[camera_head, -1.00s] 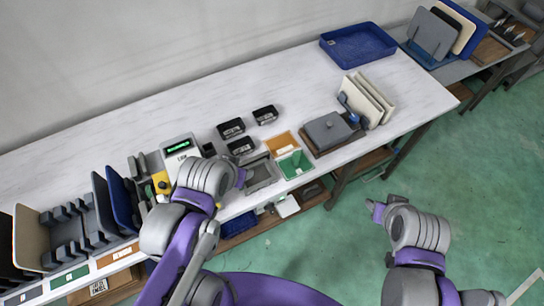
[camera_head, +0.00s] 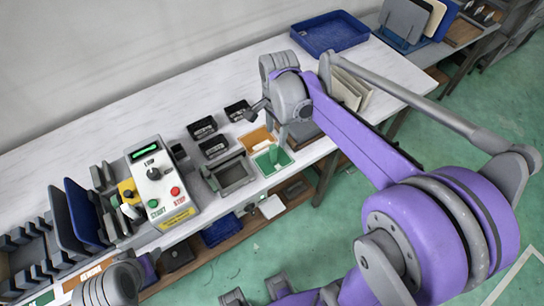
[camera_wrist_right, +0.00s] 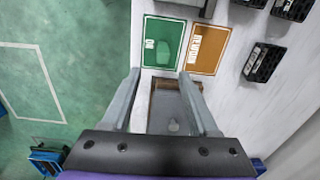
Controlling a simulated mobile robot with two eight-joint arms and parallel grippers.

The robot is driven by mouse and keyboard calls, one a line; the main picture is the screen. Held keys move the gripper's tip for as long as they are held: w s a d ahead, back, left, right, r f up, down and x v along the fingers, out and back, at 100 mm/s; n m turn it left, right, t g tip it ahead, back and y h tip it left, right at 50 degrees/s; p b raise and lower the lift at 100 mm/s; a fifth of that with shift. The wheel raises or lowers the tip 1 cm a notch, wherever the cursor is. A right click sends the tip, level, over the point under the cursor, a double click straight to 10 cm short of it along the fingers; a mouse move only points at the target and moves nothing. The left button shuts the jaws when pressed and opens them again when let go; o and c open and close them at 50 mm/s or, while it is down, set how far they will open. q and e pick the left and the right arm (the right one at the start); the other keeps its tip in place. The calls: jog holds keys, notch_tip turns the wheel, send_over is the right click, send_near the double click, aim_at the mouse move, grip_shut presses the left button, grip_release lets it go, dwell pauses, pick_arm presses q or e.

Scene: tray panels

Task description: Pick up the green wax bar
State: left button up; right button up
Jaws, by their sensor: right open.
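In the head view the right gripper (camera_head: 272,122) is above the tray area. My left arm shows only at the bottom left; its gripper is not visible.
An orange tray (camera_head: 257,139) adjoins the green one. A grey bin (camera_head: 234,174) and a control box (camera_head: 160,185) stand to the left, several black bins (camera_head: 202,128) behind.

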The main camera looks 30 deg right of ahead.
aim_at(273, 153)
jog(key=shift+w+d+f+m, duration=0.15)
jog(key=shift+w+f+m, duration=0.05)
jog(key=shift+f+m, duration=0.2)
notch_tip(273, 153, down, 5)
jog(key=shift+r, duration=0.2)
jog(key=f, duration=0.2)
jog(key=a+f, duration=0.1)
jog(key=f, duration=0.1)
jog(key=shift+w+f, duration=0.1)
jog(key=shift+f, duration=0.25)
jog(key=shift+d+f+b, duration=0.1)
jog(key=shift+f+b, duration=0.2)
jog(key=shift+f, duration=0.25)
grip_shut()
